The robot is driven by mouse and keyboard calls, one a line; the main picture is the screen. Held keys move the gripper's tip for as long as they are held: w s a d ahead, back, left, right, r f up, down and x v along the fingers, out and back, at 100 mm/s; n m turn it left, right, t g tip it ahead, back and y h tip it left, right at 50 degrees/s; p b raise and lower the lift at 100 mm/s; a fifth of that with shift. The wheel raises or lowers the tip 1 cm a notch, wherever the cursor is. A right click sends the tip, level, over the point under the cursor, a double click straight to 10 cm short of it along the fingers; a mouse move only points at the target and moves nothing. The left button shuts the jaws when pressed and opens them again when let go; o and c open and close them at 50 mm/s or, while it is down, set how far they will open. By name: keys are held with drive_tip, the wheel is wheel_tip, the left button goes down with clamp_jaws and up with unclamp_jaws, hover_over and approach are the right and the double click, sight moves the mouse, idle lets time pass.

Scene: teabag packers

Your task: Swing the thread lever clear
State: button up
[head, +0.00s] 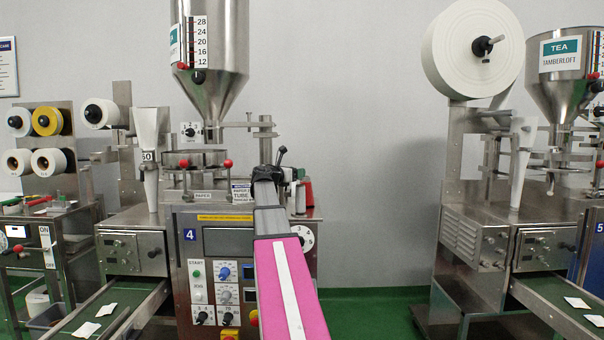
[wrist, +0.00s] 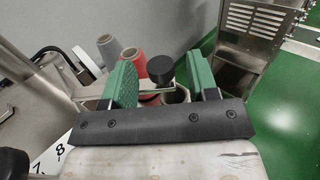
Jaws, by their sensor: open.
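In the wrist view, a round black knob (wrist: 160,68) sits between the two green pads of my gripper (wrist: 163,78). The pads are apart, with space visible on both sides of the knob, so my gripper is open. In the head view, my gripper (head: 270,172) is small and dark at the end of my pink arm, at the right side of machine 4 (head: 215,222).
A grey thread spool (wrist: 108,46) and a red one (wrist: 131,60) stand just behind the left pad. A steel cabinet (wrist: 250,40) stands beyond, over green floor. In the head view, a steel hopper (head: 212,80) rises left of my gripper. Open floor (head: 375,310) lies to the right.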

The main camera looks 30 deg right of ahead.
drive_tip(key=shift+x, duration=1.95)
drive_tip(key=shift+c, duration=0.3)
clamp_jaws()
drive_tip(key=shift+s+a+m+g, duration=0.2)
drive_tip(key=shift+a+m+g, duration=0.95)
drive_tip(key=shift+g, duration=0.55)
drive_tip(key=shift+s+a+m+g, duration=0.25)
drive_tip(key=shift+a+m+g, duration=0.85)
drive_tip(key=shift+g, duration=0.6)
drive_tip(key=shift+o, duration=0.3)
unclamp_jaws()
drive_tip(key=shift+a, duration=0.1)
drive_tip(key=w+a, duration=0.1)
drive_tip(key=a, duration=0.9)
drive_tip(key=shift+w+a, duration=0.25)
drive_tip(key=shift+w, duration=0.15)
drive_tip(key=shift+c, duration=0.3)
